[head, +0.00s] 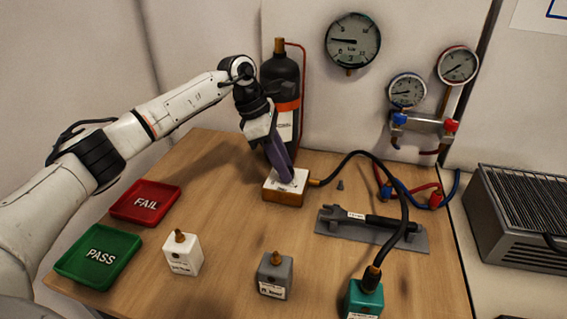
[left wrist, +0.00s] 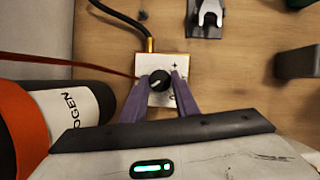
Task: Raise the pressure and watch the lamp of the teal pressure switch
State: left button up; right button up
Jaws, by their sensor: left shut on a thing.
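The teal pressure switch (head: 364,299) stands at the front right of the table, partly cut off by the picture's lower edge. A black hose joins its brass top to the regulator box (head: 284,196), which has a white top and orange-brown sides. I cannot make out a lit lamp on the switch. My left gripper (head: 289,178) reaches down onto the box from behind. In the left wrist view, its purple fingers are shut on the black knob (left wrist: 159,80) on the box's white face (left wrist: 157,62). The large dial gauge (head: 353,41) hangs on the wall. My right gripper is not in view.
A white switch (head: 183,254) and a grey switch (head: 275,275) stand at the front. The red FAIL tray (head: 146,203) and green PASS tray (head: 98,256) lie left. A wrench rests on a grey mat (head: 410,241). A black gas bottle (head: 281,78) stands behind the box.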

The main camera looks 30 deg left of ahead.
pick_arm(q)
jog(key=shift+w+m+g, duration=0.1)
jog(key=shift+m+g, duration=0.2)
jog(key=shift+m, duration=0.5)
jog(key=shift+r, duration=0.1)
jog(key=o, duration=1.1)
jog(key=shift+c, duration=0.2)
jog(key=v, duration=1)
jog(key=shift+a, duration=0.15)
jog(key=shift+w, duration=0.1)
